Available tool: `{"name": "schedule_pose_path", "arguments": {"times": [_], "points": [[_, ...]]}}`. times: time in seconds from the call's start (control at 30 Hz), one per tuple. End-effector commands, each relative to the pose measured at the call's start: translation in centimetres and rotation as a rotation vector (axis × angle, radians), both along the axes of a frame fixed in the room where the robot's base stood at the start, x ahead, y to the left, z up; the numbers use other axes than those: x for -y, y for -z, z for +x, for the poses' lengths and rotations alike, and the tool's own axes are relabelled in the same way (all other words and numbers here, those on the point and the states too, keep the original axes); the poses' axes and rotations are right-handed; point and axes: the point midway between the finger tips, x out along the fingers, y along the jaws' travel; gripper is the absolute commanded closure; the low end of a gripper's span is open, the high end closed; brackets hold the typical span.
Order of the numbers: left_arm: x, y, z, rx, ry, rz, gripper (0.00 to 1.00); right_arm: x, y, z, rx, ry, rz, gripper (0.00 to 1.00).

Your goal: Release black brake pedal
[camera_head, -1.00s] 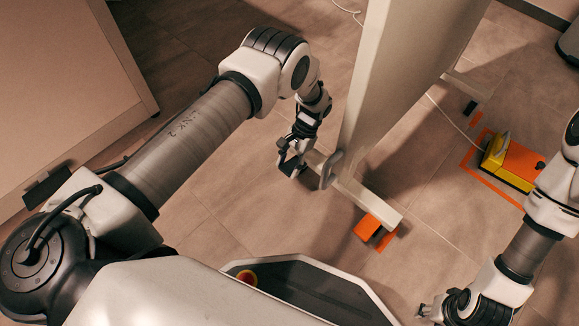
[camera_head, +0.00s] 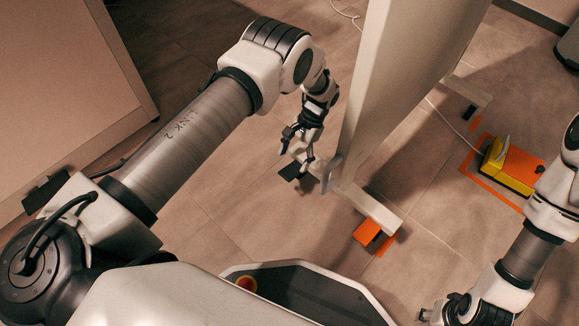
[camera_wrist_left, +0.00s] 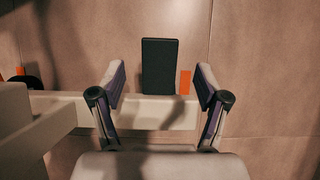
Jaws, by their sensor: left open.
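The black brake pedal (camera_head: 289,171) is a flat dark pad on the left end of the pale foot bar, close to the floor, in the head view. In the left wrist view the black pedal (camera_wrist_left: 160,67) stands out as a dark rectangle beyond the bar. My left gripper (camera_head: 296,152) is open just above the pedal. In the left wrist view its two fingers (camera_wrist_left: 160,90) are spread to either side of the pedal, with a gap on both sides. My right gripper (camera_head: 432,314) is at the bottom edge, small and partly cut off.
A tall pale panel (camera_head: 400,80) rises from the foot bar (camera_head: 368,205), close right of my left gripper. An orange pedal (camera_head: 368,232) is at the bar's near end. A yellow and orange foot switch (camera_head: 512,168) sits within orange floor tape.

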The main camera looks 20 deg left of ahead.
Motion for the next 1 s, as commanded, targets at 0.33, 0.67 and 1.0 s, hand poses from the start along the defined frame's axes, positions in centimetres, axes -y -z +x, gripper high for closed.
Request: {"name": "schedule_pose_path", "arguments": {"times": [0.33,0.67,1.0], "points": [[1.2,-6.1,3.2,0.0,0.001,0.0,0.25,0.0,0.0,0.0,0.0,0.0,0.0,0.6],[1.2,-6.4,3.3,-0.001,0.001,0.0,0.25,0.0,0.0,0.0,0.0,0.0,0.0,0.6],[0.3,-8.6,3.3,-0.003,-0.018,-0.003,0.25,0.0,-2.2,0.0,-0.001,-0.001,0.0,0.6]]}}
